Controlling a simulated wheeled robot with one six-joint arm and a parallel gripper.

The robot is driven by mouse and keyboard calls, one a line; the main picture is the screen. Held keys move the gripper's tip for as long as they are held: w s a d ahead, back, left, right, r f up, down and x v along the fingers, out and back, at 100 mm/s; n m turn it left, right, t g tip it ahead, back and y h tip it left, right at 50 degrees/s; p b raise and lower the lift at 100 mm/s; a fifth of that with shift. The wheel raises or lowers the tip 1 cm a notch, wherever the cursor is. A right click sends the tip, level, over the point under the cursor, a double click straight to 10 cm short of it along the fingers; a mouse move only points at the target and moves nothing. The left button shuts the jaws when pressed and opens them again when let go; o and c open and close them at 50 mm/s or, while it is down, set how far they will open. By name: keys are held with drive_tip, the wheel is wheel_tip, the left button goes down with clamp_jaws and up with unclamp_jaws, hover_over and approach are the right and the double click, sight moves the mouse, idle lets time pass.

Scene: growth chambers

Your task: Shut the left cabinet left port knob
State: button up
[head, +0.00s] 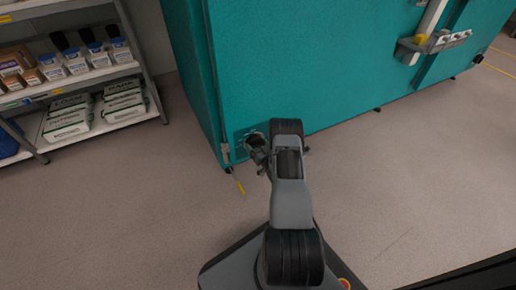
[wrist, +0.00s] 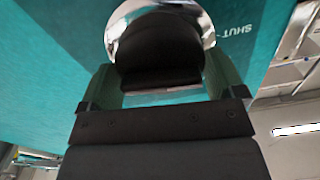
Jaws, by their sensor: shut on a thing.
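The port knob (wrist: 123,27) shows in the wrist view as a round, shiny metal piece on the teal cabinet face, with a dark block in front of its middle. The printed word SHUT (wrist: 234,29) is beside it on the right. My gripper (wrist: 160,78) has one finger on each side and is shut on the knob. In the head view, my gripper (head: 258,150) is at the lower left of the teal cabinet (head: 285,65), against a small panel. The knob is mostly hidden there by my gripper. I cannot read its turn angle.
A metal shelf rack (head: 98,78) with bottles and boxes stands to the left. A yellow-tipped piece (head: 239,186) hangs below the cabinet's lower left corner. A grey holder (head: 432,45) is on the cabinet front at upper right. The floor (head: 410,160) in front is clear.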

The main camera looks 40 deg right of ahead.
drive_tip(key=shift+n, duration=0.7)
drive_tip(key=o, duration=0.7)
drive_tip(key=shift+c, duration=0.2)
drive_tip(key=s+a+p, duration=0.2)
drive_tip(key=s+p, duration=0.2)
drive_tip(key=s, duration=0.9)
drive_tip(key=shift+s, duration=0.35)
